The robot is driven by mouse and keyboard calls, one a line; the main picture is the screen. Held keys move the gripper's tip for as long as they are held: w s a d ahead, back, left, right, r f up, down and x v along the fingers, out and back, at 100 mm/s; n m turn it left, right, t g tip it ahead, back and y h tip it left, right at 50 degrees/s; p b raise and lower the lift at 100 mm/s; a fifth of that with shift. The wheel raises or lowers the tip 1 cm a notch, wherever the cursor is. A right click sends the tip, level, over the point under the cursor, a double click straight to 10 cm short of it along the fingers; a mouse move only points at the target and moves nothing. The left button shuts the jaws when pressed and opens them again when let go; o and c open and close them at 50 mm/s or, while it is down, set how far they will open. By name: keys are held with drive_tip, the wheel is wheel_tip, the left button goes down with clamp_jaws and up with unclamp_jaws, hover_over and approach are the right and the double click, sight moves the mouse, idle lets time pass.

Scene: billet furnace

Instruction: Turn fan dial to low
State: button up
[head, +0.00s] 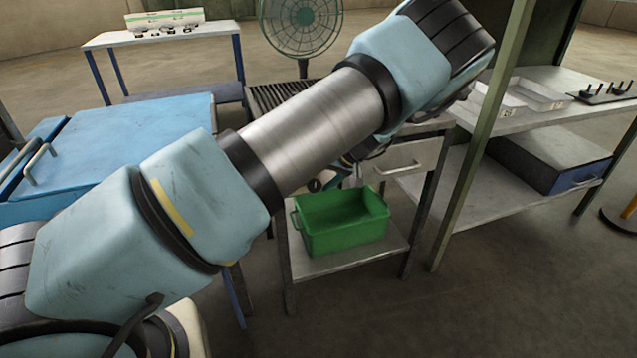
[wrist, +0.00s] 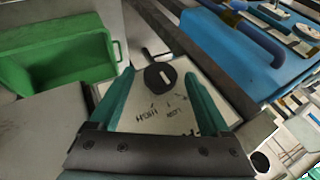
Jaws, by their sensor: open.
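The fan dial (wrist: 158,76) is a round black knob with a short white mark, on a pale panel (wrist: 140,96) in the wrist view. The panel has upside-down lettering that reads HIGH and LOW, with another label partly hidden by the right finger. My gripper (wrist: 160,75) is open, with its two teal fingers on either side of the dial. I cannot tell whether they touch it. In the head view a small dark knob (head: 315,186) shows below my arm, beside a teal fingertip. The fan (head: 302,25) stands behind my arm.
A green bin (head: 340,222) sits on the lower shelf of the stand and shows at left in the wrist view (wrist: 60,55). A blue cabinet (head: 130,125) stands at left. A green post (head: 478,140) and a shelf table (head: 560,85) are at right.

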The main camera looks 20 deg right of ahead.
drive_tip(key=b+v, duration=0.2)
drive_tip(key=v, duration=0.8)
drive_tip(key=shift+s+r, duration=0.15)
drive_tip(key=shift+r, duration=0.25)
drive_tip(key=shift+d, duration=0.1)
drive_tip(key=w+a+r+n+g+h+p, duration=0.1)
drive_tip(key=w+a+r+g, duration=0.1)
drive_tip(key=a, duration=0.9)
drive_tip(key=w+a+r+n+g+h+p, duration=0.1)
drive_tip(key=w+a+r+g, duration=0.15)
drive_tip(key=a, duration=0.85)
drive_tip(key=s+a+r+h, duration=0.1)
drive_tip(key=s+a+r, duration=0.1)
drive_tip(key=a, duration=0.4)
drive_tip(key=s+a+r+h+p, duration=0.1)
drive_tip(key=s+a+r, duration=0.2)
drive_tip(key=s+a, duration=0.2)
drive_tip(key=s+a+r+h, duration=0.1)
drive_tip(key=s+a+r, duration=0.1)
drive_tip(key=a, duration=0.7)
drive_tip(key=shift+s+r+m+t+p, duration=0.3)
drive_tip(key=shift+s+t, duration=0.05)
drive_tip(key=shift+s, duration=0.55)
